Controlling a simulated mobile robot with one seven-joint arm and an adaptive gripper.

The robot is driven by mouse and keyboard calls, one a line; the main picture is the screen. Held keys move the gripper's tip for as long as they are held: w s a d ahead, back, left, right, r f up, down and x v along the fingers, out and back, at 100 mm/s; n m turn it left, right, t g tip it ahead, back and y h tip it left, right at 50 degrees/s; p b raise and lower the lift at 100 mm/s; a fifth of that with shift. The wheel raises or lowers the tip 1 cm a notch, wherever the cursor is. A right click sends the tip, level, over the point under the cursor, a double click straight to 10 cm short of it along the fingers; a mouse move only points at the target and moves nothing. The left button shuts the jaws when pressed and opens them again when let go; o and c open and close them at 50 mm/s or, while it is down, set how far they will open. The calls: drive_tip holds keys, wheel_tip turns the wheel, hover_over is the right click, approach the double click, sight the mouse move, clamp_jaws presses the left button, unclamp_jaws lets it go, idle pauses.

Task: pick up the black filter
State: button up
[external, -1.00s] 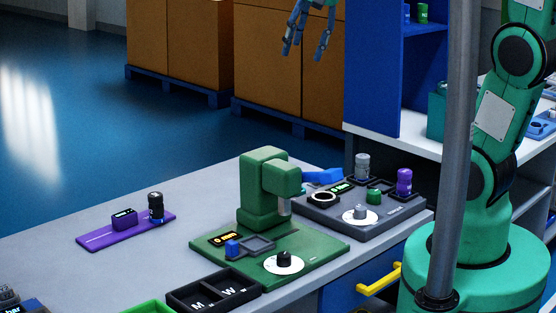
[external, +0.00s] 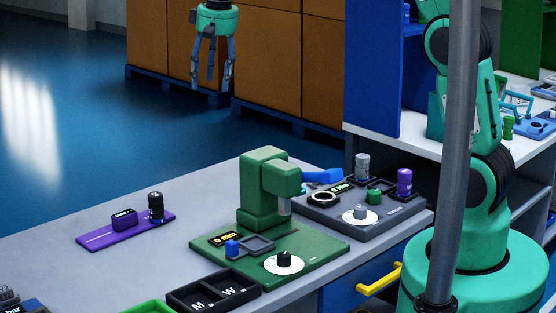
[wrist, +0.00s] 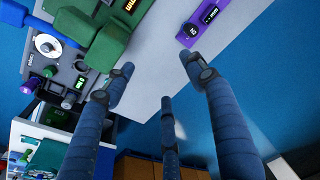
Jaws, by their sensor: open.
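The black filter (external: 155,208) is a small dark cylinder standing upright at the right end of a purple holder (external: 100,236), on the left part of the grey table. In the wrist view the filter (wrist: 188,36) shows from above as a dark round top with light lettering, beside the tip of one finger. My gripper (external: 211,82) is open and empty, its three blue-grey fingers pointing down, high above the table. Its spread fingers also show in the wrist view (wrist: 157,76).
A green press-like machine (external: 262,190) stands in the middle of the table. A grey station (external: 400,215) with a purple cylinder (external: 404,182) and a grey cylinder (external: 362,166) is to its right. A black tray (external: 215,292) lies in front. The table around the purple holder is clear.

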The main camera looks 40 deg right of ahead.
drive_tip(key=w+a+f+g, duration=0.1)
drive_tip(key=w+a+f, duration=0.4)
drive_tip(key=w+f, duration=0.4)
drive_tip(key=b, duration=0.1)
hover_over(155, 194)
wheel_tip(155, 194, down, 12)
drive_tip(key=shift+f+m+g, duration=0.2)
drive_tip(key=shift+m+g, duration=0.1)
drive_tip(key=shift+g, duration=0.1)
drive_tip(key=shift+f+b, duration=0.95)
drive_tip(key=shift+f, duration=3.35)
drive_tip(key=shift+f, duration=0.1)
drive_tip(key=shift+f+b, duration=0.8)
drive_tip(key=shift+f, duration=1.7)
drive_tip(key=c, duration=1.4)
